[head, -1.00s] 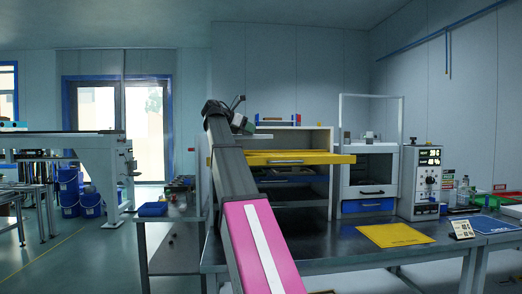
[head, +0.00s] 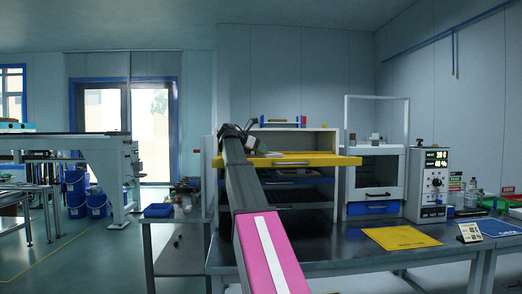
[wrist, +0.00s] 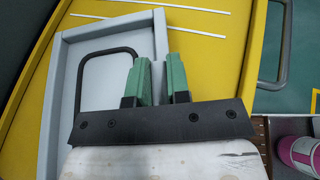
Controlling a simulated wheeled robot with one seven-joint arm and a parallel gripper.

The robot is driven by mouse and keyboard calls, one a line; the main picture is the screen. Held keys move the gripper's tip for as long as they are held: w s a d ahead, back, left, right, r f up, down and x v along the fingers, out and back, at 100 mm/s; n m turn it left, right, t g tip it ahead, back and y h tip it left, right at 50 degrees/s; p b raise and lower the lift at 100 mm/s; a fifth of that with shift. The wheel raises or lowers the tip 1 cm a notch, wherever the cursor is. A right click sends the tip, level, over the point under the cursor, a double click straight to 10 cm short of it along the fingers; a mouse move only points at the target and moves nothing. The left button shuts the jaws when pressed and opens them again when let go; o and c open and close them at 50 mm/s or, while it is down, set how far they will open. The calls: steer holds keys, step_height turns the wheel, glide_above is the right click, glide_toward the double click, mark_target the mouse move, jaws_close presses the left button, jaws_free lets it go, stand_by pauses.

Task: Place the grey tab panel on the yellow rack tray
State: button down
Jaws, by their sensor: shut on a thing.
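The grey tab panel (wrist: 100,62) is a shallow grey piece with a raised rim and a black loop handle. In the wrist view it lies over the yellow rack tray (wrist: 215,45), slightly tilted in the picture. My gripper (wrist: 160,58) has green fingers on either side of the panel's right rim and is shut on it. In the head view the yellow tray (head: 335,160) sticks out of the rack's upper level, and my gripper is at its left part, low over it. The panel is a thin sliver there; whether it touches the tray I cannot tell.
The rack (head: 323,142) stands on a dark bench (head: 320,240). A blue tray (head: 290,180) sits below the yellow one. A white-framed machine (head: 376,175) and a control box (head: 428,185) stand to the right. A yellow mat (head: 402,238) lies on the bench.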

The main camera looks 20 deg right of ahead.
steer(key=shift+f, duration=0.1)
steer(key=c, duration=1.1)
jaws_free()
steer(key=shift+a+r, duration=0.3)
steer(key=v, duration=1.1)
steer(key=shift+a, duration=0.2)
